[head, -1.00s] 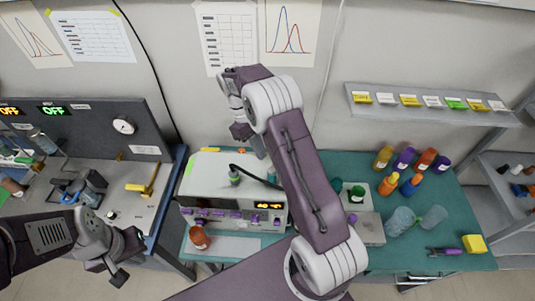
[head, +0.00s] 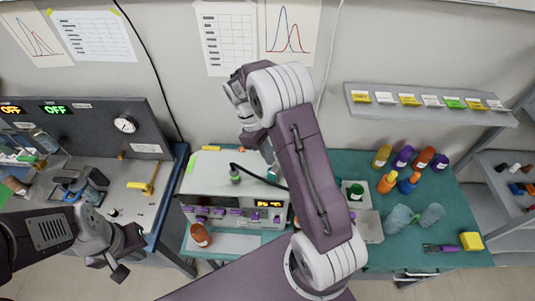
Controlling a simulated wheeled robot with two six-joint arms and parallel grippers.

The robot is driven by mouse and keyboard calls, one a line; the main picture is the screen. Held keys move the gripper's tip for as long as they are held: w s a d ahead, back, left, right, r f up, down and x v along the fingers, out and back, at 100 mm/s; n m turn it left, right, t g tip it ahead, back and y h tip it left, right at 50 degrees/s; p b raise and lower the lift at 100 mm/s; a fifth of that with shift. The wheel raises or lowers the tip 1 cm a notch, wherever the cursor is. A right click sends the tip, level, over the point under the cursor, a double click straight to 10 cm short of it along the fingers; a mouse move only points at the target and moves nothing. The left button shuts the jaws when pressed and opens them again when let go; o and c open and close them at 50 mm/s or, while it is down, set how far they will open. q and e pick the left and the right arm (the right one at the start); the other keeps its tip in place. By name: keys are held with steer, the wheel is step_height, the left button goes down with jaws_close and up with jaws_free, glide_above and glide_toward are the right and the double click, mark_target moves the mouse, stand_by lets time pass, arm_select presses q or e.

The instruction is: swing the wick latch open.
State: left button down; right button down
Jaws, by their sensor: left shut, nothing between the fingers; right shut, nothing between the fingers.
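The classifier is a white box (head: 215,172) on the teal bench, with a row of purple knobs and a lit display on its front. A green-topped fitting (head: 235,175) with a black hose stands on its top. I cannot make out the wick latch; it is too small or hidden by my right arm. My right gripper (head: 268,153) is shut and points down above the back right of the white box, its tips partly hidden behind my arm. My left gripper (head: 119,271) is shut and empty, low at the left, in front of the grey-panelled bench and away from the classifier.
A brown bottle (head: 200,235) stands before the classifier. A green-capped jar (head: 356,190) stands on a tray to its right. Several coloured bottles, clear beakers (head: 398,219) and a yellow block (head: 471,241) are farther right. A yellow-handled lever (head: 147,183) is on the left bench.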

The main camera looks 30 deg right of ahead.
steer(key=shift+w+r, duration=0.2)
steer(key=shift+r, duration=0.05)
steer(key=b+v, duration=0.2)
steer(key=v, duration=0.6)
steer(key=shift+r, duration=0.3)
steer(key=shift+a, duration=0.1)
steer(key=shift+m, duration=0.8)
steer(key=w+p, duration=0.1)
steer(key=w+a+p, duration=0.1)
steer(key=w, duration=0.1)
steer(key=w+p, duration=0.1)
steer(key=w, duration=0.1)
steer(key=shift+a+r+p, duration=0.35)
steer(key=shift+r, duration=0.05)
